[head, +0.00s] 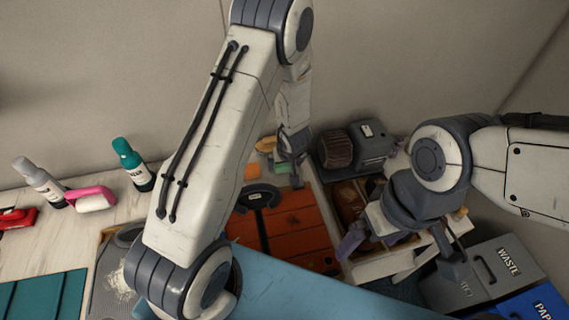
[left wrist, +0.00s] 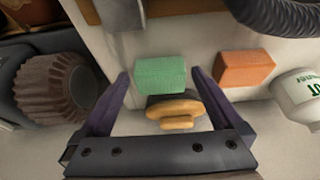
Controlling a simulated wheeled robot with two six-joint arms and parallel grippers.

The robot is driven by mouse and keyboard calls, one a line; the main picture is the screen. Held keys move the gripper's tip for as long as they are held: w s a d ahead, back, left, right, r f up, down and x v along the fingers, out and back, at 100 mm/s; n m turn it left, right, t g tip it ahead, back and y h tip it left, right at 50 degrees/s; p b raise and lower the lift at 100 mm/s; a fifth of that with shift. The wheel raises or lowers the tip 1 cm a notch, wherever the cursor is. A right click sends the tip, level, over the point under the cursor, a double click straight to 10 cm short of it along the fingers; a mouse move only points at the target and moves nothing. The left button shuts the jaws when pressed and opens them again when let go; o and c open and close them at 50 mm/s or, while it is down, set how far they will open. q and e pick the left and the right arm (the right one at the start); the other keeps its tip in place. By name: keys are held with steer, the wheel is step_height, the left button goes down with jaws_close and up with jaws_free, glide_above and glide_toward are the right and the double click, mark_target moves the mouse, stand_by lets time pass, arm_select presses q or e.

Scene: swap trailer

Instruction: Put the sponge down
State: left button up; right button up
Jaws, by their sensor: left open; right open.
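A green sponge (left wrist: 160,76) lies on the pale surface in the left wrist view, between the fingertips of my left gripper (left wrist: 160,82). The fingers are apart, with a visible gap on each side of it. In the head view the green sponge (head: 282,168) shows small beside my left gripper (head: 292,172) at the back of the counter. An orange sponge (left wrist: 245,69) lies to its right; it also shows in the head view (head: 251,173). My right gripper (head: 400,248) is open in front of a wooden drawer or tray, and I see nothing held in it.
A yellow-brown item (left wrist: 175,113) lies close to the green sponge, near my gripper's palm. A white bottle (left wrist: 300,95) stands right of the orange sponge. A dark ribbed object (left wrist: 58,87) is at left. Waste (head: 490,275) and paper (head: 535,303) bins stand at the right.

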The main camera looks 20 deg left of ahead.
mark_target(285, 166)
arm_select(q)
steer(key=p+v, duration=0.4)
steer(key=v, duration=0.7)
steer(key=shift+r+p, duration=0.35)
steer(key=shift+p, duration=0.05)
steer(key=shift+s+f, duration=0.1)
steer(key=b+x, duration=0.5)
steer(key=x, duration=0.7)
steer(key=shift+f+b, duration=0.4)
steer(key=shift+f, duration=0.05)
step_height(285, 166, up, 5)
steer(key=shift+d+f+p, duration=0.1)
steer(key=shift+f+p, duration=0.1)
steer(key=shift+p, duration=1.05)
steer(key=shift+s, duration=0.1)
steer(key=shift+f, duration=0.1)
